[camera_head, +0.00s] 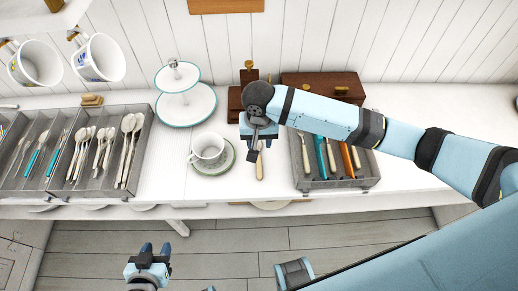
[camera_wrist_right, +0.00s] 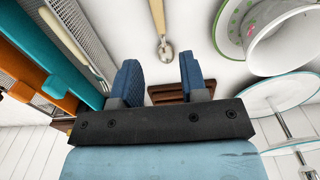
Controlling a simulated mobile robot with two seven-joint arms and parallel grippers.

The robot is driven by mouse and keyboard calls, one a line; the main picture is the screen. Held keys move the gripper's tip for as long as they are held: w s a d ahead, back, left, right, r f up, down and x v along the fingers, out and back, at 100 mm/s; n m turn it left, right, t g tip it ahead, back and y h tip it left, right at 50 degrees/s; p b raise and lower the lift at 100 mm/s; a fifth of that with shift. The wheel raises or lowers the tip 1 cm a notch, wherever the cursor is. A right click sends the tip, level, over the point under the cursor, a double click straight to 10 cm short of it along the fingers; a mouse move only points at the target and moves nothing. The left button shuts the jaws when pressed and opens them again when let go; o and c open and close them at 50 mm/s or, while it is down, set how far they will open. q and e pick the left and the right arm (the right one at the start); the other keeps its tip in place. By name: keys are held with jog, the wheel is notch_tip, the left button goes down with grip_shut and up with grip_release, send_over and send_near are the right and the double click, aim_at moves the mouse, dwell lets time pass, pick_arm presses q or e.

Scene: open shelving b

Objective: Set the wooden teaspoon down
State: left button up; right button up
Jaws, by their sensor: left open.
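The wooden teaspoon (camera_wrist_right: 158,18) has a pale wooden handle and a silvery bowl. It lies on the white counter between the cup's saucer and the cutlery tray; in the head view its handle (camera_head: 260,167) shows just in front of my right gripper. My right gripper (camera_head: 258,143) points down over the counter. In the wrist view its two blue fingers (camera_wrist_right: 158,72) are apart with nothing held between them, and the spoon's bowl is just beyond their tips. My left gripper (camera_head: 151,252) is open and empty, in front of the counter over the floor.
A cup (camera_head: 207,147) on a green-rimmed saucer (camera_head: 226,166) stands left of the spoon, with a tiered stand (camera_head: 190,107) behind. A grey cutlery tray (camera_head: 340,184) is close on the right. Wooden boxes (camera_head: 322,84) stand at the back. Another cutlery tray (camera_head: 141,150) is at the left.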

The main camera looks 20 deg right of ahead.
jog(key=shift+r, duration=1.6)
jog(key=s+a+f+n+t+y, duration=0.1)
jog(key=s+a+n+t+y, duration=0.2)
jog(key=s, duration=0.6)
jog(key=s+d+n+h, duration=0.2)
jog(key=s+d+h, duration=0.1)
jog(key=s+d, duration=1.15)
jog(key=w+a+f+n+t+y+p, duration=0.1)
jog(key=w+a+f+t+y+p, duration=0.2)
jog(key=w+a+f+t+p, duration=0.2)
jog(key=shift+w+a+f+t+p, duration=0.3)
jog(key=shift+w+a+t+p, duration=0.3)
jog(key=shift+t+p, duration=0.9)
